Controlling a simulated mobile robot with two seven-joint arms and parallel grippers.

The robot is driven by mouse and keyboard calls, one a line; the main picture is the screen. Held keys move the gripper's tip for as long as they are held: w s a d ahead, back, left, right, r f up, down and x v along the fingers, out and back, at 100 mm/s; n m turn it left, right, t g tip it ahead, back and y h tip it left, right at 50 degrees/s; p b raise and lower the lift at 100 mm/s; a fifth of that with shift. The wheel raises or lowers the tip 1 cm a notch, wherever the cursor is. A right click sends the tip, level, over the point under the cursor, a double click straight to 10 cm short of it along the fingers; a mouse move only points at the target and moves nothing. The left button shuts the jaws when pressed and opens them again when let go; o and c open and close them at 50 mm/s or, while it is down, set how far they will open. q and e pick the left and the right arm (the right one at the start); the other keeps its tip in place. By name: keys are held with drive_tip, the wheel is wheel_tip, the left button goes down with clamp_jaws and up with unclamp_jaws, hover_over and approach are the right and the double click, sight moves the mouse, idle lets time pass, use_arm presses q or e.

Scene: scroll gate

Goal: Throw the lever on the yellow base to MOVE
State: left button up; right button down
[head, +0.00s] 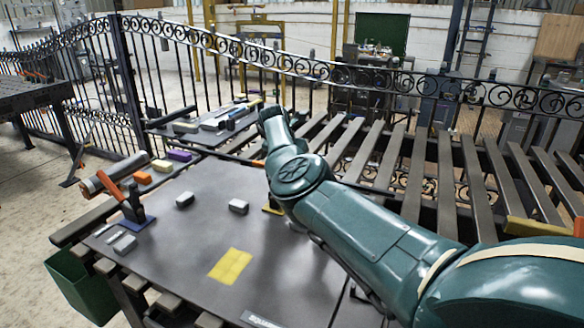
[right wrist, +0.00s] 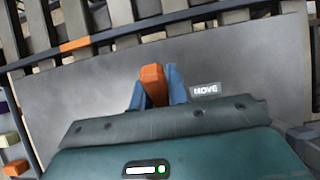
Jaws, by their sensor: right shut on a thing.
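The yellow base (head: 273,208) shows only as a small corner in the head view, mostly behind my right arm. The lever's orange handle (right wrist: 153,88) is in the right wrist view, between the blue fingers of my right gripper (right wrist: 156,90), which is shut on it. The lever's lower part is hidden there by the gripper body. A plate reading MOVE (right wrist: 205,90) lies just right of the fingers. In the head view the right fingers are hidden behind the arm. My left gripper is in neither view.
Another lever with an orange handle stands on a blue base (head: 137,219) at the table's left, beside a grey cylinder (head: 103,178). Small blocks (head: 238,206) and a yellow patch (head: 230,265) are on the dark tabletop (head: 195,235). A black scroll gate (head: 330,72) stands behind.

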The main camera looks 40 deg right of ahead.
idle(0.5)
drive_tip(key=c, duration=1.4)
unclamp_jaws()
drive_tip(key=shift+d+f, duration=0.1)
drive_tip(key=shift+o, duration=0.2)
drive_tip(key=shift+a+r, duration=0.3)
drive_tip(key=shift+r, duration=0.25)
drive_tip(key=v, duration=1.2)
drive_tip(key=shift+b, duration=0.35)
